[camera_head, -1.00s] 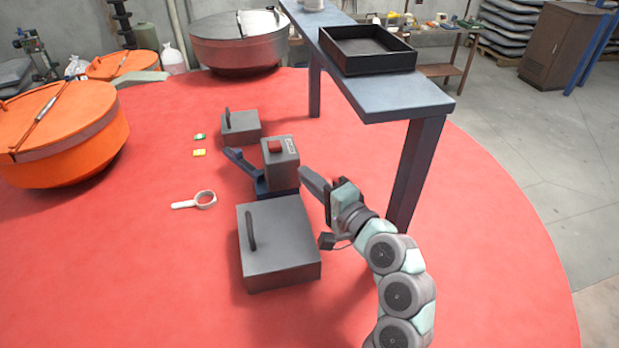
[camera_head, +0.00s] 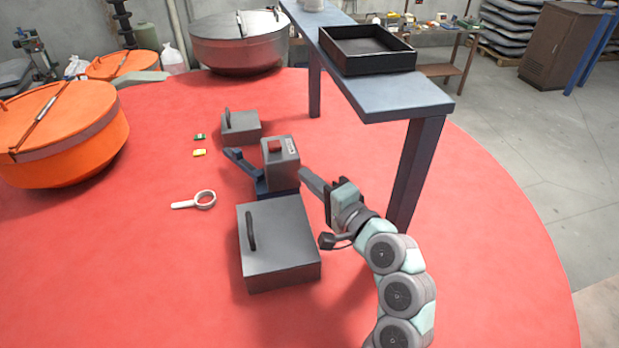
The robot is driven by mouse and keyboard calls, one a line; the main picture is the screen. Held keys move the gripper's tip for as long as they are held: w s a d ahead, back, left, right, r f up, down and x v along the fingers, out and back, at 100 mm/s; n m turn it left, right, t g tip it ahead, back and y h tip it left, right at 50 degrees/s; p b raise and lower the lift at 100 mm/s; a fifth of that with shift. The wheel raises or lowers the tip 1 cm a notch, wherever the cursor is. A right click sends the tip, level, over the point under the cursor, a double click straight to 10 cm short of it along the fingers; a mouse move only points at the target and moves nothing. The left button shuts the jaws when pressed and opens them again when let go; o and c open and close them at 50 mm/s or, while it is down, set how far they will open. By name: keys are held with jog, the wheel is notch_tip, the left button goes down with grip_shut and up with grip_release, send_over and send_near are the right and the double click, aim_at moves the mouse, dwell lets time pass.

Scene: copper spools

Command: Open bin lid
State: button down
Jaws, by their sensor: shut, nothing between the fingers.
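A large grey bin (camera_head: 283,265) with a flat, closed lid (camera_head: 280,228) sits on the red surface near the middle. A dark bar handle (camera_head: 250,231) stands along the lid's left side. A smaller grey bin (camera_head: 241,128) with a dark handle (camera_head: 227,117) sits farther back, its lid also closed. My gripper (camera_head: 304,174) is shut and empty. It is behind and to the right of the large bin, beside the grey device, apart from the large bin's handle. The fingertips are small and seen from the side.
A grey boxy device (camera_head: 281,164) on a dark blue base stands just behind the large bin. A blue bench (camera_head: 425,103) with a black tray (camera_head: 366,64) rises to the right. A white magnifier-like ring tool (camera_head: 194,200) lies left. Open red surface lies front left.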

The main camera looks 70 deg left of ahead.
jog(key=c, duration=2.1)
grip_release()
jog(key=o, duration=0.6)
jog(key=shift+o, duration=0.2)
jog(key=shift+d, duration=0.1)
jog(key=b+v, duration=0.2)
jog(key=v, duration=0.8)
jog(key=shift+d+b, duration=0.35)
jog(key=shift+b, duration=0.05)
jog(key=shift+w+r, duration=0.1)
